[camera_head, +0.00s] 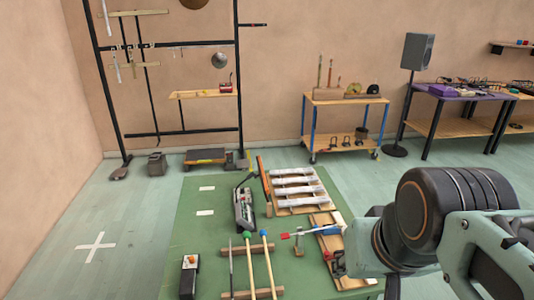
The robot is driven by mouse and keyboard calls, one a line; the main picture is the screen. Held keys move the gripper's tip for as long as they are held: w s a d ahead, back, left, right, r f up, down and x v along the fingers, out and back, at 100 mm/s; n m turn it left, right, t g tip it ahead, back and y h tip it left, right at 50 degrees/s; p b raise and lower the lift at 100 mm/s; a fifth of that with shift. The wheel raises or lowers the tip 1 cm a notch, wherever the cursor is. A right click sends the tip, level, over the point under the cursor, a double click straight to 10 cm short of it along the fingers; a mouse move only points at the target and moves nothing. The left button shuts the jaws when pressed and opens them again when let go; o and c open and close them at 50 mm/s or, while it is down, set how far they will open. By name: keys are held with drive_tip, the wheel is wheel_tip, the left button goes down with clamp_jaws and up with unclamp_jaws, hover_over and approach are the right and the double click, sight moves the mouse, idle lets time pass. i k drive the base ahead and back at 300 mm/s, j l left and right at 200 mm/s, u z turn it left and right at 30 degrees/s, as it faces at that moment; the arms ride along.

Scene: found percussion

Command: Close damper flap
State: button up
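I cannot tell for certain which part is the damper flap. A wooden board (326,222) lies at the right edge of the green mat, partly hidden by my arm. A thin strip with a red end and blue and white parts (306,232) reaches left across it, and a small black and red fitting (336,262) sits at its near end. Whether any flap there is open or shut is too small to tell. My arm fills the lower right, close to this board. My gripper's fingers do not show.
The green mat (190,228) also holds a wooden frame with white bars (294,187), a black and grey device (243,208), mallets on wooden rests (250,294) and a small dark box (189,277). A wheeled cart (345,101) stands behind.

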sight(266, 191)
drive_tip(key=i+j+z, duration=0.15)
drive_tip(key=j, duration=1.3)
drive_tip(key=k+l, duration=0.05)
